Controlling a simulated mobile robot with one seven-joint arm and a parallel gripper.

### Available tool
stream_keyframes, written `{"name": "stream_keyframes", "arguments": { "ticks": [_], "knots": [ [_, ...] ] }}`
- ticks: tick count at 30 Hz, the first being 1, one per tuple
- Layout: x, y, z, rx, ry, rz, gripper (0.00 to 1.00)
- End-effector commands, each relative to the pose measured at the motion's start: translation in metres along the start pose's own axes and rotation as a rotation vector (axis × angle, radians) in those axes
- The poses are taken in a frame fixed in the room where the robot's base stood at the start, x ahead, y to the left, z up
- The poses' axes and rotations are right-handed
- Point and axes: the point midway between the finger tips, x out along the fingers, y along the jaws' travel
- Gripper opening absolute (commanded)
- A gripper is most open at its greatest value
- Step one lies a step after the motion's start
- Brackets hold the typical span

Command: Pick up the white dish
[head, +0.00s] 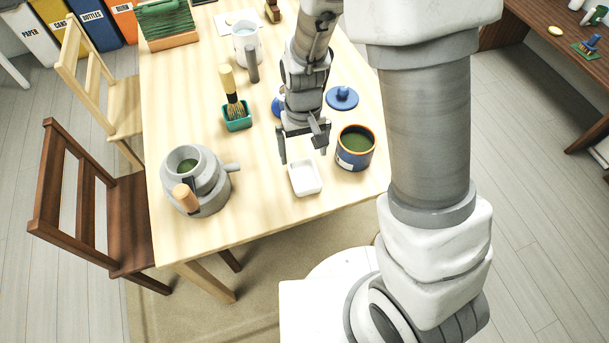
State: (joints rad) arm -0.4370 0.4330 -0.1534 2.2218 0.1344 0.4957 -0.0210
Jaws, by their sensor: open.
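The white dish (305,178) is a small, shallow dish with rounded corners, lying on the pale wooden table (240,222) near its front edge. In the head view my gripper (304,152) points down just above and behind the dish. Its two fingers are spread apart with nothing between them. The left fingertip shows near the dish's back left corner and the right one near its back right side. I cannot tell the exact height of the fingers above the dish.
A blue canister (355,147) with green contents stands close right of the dish. Its blue lid (341,97) lies behind. A grey stone mill (200,182) stands left. A teal holder (237,117) with a brush and a white pitcher (246,45) are farther back. Chairs (105,210) line the left side.

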Motion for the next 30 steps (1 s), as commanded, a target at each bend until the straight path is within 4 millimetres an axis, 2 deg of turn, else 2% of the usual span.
{"name": "stream_keyframes", "arguments": {
  "ticks": [1, 10, 18, 28, 30],
  "knots": [
    [0.011, 0.0, 0.001, 0.001, -0.004, 0.0, 1.0],
    [0.034, 0.0, 0.002, 0.0, -0.001, 0.0, 1.0],
    [0.073, 0.0, 0.008, 0.0, -0.002, -0.001, 1.0],
    [0.078, 0.0, 0.007, 0.0, 0.001, -0.001, 1.0],
    [0.078, 0.0, 0.007, 0.0, 0.001, -0.001, 0.87]
  ]
}}
